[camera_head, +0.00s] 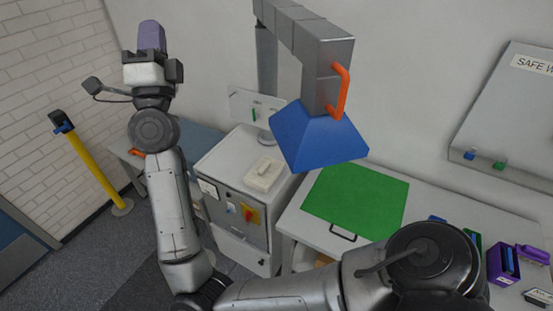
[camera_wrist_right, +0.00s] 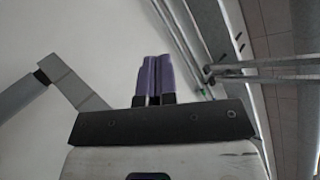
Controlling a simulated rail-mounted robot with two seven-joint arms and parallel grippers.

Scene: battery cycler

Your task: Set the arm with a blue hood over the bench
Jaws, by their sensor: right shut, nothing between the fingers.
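The jointed grey arm (camera_head: 322,58) comes down from the top of the head view and carries a blue hood (camera_head: 318,140). An orange handle (camera_head: 342,92) is on its right side. In the picture the hood overlaps the gap between the cabinet and the white bench (camera_head: 445,205), and the top left of the green mat (camera_head: 355,200). My right gripper (camera_head: 151,36) is raised well left of the hood, apart from it, its purple fingers shut and empty. In the right wrist view the fingers (camera_wrist_right: 153,75) are together, with part of the grey arm (camera_wrist_right: 70,82) to their left. My left gripper is not in view.
A white cabinet (camera_head: 238,205) with a red-and-yellow switch stands left of the bench. A yellow post (camera_head: 92,170) stands at the left. Purple (camera_head: 503,263) and blue items lie on the bench's right. My right arm crosses low in front of the bench. A sloped panel (camera_head: 505,120) is on the right wall.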

